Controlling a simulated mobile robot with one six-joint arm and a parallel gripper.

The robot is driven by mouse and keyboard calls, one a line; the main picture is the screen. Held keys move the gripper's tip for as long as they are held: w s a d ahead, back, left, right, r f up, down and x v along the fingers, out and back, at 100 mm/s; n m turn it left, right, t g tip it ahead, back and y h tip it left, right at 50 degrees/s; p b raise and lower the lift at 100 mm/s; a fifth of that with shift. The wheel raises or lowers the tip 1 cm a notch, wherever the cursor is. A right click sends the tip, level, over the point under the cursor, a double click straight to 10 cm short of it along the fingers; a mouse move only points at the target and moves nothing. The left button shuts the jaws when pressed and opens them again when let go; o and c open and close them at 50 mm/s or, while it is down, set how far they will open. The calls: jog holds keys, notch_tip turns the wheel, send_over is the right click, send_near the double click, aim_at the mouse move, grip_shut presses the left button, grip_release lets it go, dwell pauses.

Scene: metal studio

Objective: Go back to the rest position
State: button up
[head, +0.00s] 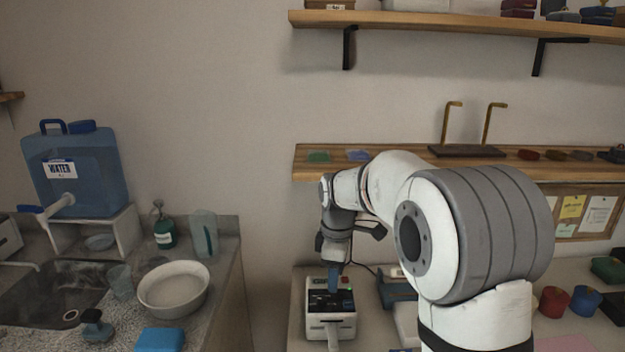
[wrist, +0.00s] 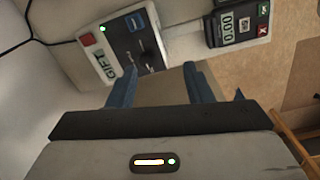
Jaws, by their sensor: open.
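My gripper (head: 333,278) points down over a white device with a dark top (head: 331,318) on the counter in the head view. In the wrist view my gripper (wrist: 158,82) shows two blue fingers spread apart with nothing between them. The device's panel (wrist: 127,45) shows beyond the fingers, with a red button, a blue button, a dark knob and a small display. I cannot tell from the frames whether a finger touches the device.
A card terminal (wrist: 235,22) sits beside the device. A wooden shelf (head: 300,162) runs above the counter. At left are a sink (head: 45,300), a water jug (head: 90,185) and a white bowl (head: 174,288). Red and blue pots (head: 584,300) stand at right.

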jog(key=s+d+m, duration=0.3)
jog(key=s+m, duration=0.2)
jog(key=s, duration=0.3)
jog(key=s+d+m+t, duration=0.1)
jog(key=s+d+m, duration=0.2)
jog(key=s, duration=0.6)
jog(key=s+d+m+t, duration=0.1)
jog(key=s+d+m, duration=0.2)
jog(key=s+m, duration=0.4)
jog(key=shift+s+d+r, duration=0.35)
jog(key=shift+s+r, duration=0.05)
jog(key=shift+s, duration=0.8)
